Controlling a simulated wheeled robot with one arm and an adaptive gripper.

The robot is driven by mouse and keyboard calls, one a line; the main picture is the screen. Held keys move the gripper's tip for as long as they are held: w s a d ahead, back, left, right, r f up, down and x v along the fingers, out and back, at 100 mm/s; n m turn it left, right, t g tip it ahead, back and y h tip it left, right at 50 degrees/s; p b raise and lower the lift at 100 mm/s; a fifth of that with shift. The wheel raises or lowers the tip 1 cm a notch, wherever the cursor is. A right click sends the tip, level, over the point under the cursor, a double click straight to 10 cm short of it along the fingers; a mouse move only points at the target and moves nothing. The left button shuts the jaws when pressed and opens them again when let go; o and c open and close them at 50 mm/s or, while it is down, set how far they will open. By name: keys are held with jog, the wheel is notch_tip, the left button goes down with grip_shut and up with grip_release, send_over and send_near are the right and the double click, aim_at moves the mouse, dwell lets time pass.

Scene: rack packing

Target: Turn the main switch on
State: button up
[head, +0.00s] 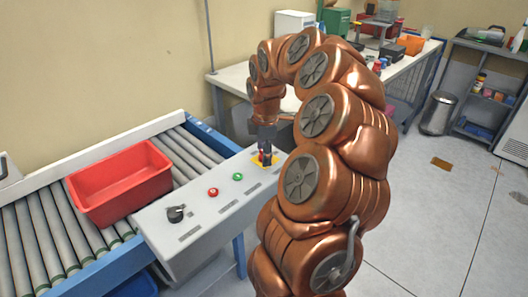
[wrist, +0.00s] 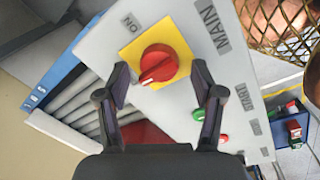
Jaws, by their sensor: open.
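The main switch is a red rotary knob (wrist: 158,65) on a yellow plate (wrist: 181,40), next to the label "MAIN" on a pale grey control panel. The label "ON" is at the plate's upper left in the wrist view. A pale mark on the knob points to the lower left there, not at "ON". My gripper (wrist: 160,72) is open, with one finger on each side of the knob and visible gaps to it. How far the fingertips are above the panel is unclear. In the head view, my gripper (head: 265,153) points down over the yellow plate (head: 255,162) and partly hides the knob.
The panel (head: 205,205) also carries a green button (head: 238,177), a red button (head: 213,192) and a black knob (head: 175,213). A red crate (head: 120,180) sits on the roller conveyor (head: 50,220) beside it. A workbench (head: 232,77) stands behind my arm.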

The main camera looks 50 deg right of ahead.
jog(key=shift+f, duration=0.15)
jog(key=c, duration=1.1)
